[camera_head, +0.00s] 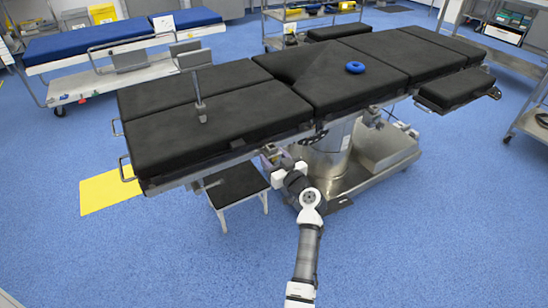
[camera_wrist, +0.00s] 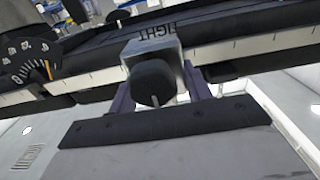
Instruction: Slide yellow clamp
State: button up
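No clearly yellow clamp shows. In the wrist view a grey metal clamp block (camera_wrist: 152,48) with a black round knob (camera_wrist: 153,82) sits on the table's side rail (camera_wrist: 255,44). Lettering on its top seems to read "TIGHT", upside down. My gripper (camera_wrist: 160,95) has its purple-grey fingers apart, one on each side of the knob and block. Whether they press on the clamp cannot be told. In the head view my gripper (camera_head: 270,158) is at the near side rail of the black-padded operating table (camera_head: 220,118); the clamp is too small to make out there.
A dial with a scale (camera_wrist: 30,62) is left of the clamp. A post with a grey plate (camera_head: 197,75) stands on the table. A blue ring (camera_head: 355,67) lies on the padding. A low step stool (camera_head: 238,184) is below the near edge. Blue floor in front is clear.

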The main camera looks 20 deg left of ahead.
jog(key=c, duration=0.7)
jog(key=shift+o, duration=0.2)
jog(key=shift+w+d+f+b, duration=0.15)
jog(key=shift+w+d+b, duration=0.25)
jog(key=shift+b, duration=0.3)
jog(key=w+d+b, duration=0.3)
jog(key=w+b, duration=0.1)
jog(key=w+d+b, duration=0.3)
jog(key=b, duration=0.2)
jog(key=w+d+b, duration=0.3)
jog(key=w+b, duration=0.1)
jog(key=shift+w+b, duration=0.35)
jog(key=shift+b, duration=0.05)
jog(key=shift+w+d+b, duration=0.35)
jog(key=shift+w+d, duration=0.05)
jog(key=shift+w, duration=0.05)
jog(key=shift+d+r, duration=0.1)
jog(key=shift+r, duration=0.15)
jog(key=shift+w, duration=0.1)
jog(key=o, duration=1.3)
jog(key=shift+w+d, duration=0.1)
jog(key=shift+o, duration=0.4)
jog(key=shift+f, duration=0.1)
